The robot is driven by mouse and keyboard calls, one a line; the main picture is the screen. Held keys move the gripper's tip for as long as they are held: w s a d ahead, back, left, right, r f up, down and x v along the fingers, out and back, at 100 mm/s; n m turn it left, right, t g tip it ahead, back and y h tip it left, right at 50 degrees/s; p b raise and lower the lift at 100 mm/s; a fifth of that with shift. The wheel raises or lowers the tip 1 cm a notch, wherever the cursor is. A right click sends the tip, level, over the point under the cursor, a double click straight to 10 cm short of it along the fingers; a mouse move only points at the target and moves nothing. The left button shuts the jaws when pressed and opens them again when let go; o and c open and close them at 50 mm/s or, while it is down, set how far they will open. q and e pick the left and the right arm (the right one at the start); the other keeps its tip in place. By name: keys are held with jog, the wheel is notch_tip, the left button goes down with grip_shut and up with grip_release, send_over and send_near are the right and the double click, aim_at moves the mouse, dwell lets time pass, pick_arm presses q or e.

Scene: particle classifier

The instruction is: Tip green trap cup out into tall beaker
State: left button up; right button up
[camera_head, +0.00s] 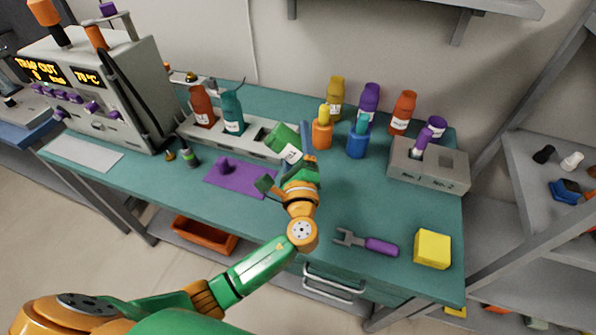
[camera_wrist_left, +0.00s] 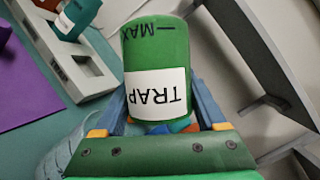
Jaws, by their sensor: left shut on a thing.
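The green trap cup (camera_head: 283,142), with a white TRAP label, is tilted in my left gripper (camera_head: 290,160), held above the table in front of the rack. In the left wrist view the cup (camera_wrist_left: 155,50) fills the middle, its label upside down, between the blue fingers of my left gripper (camera_wrist_left: 157,105). Small orange and blue patches show at its near edge; I cannot tell what they are. Its inside is hidden. A blue container (camera_head: 357,145) and an orange container (camera_head: 321,135) stand right of the cup; I cannot tell which, if either, is the tall beaker. My right gripper is not in view.
A grey rack (camera_head: 255,130) holds a red bottle (camera_head: 202,106) and a teal bottle (camera_head: 232,112). Several bottles stand behind. A purple mat (camera_head: 228,184), a purple-handled tool (camera_head: 380,246), a yellow block (camera_head: 432,249) and a grey holder (camera_head: 440,172) are on the table. The right-middle tabletop is clear.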

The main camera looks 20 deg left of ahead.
pick_arm(q)
jog(key=shift+d+m+t+b, duration=0.3)
jog(key=shift+m+t+b, duration=0.1)
jog(key=shift+m, duration=0.5)
dwell(0.5)
dwell(0.8)
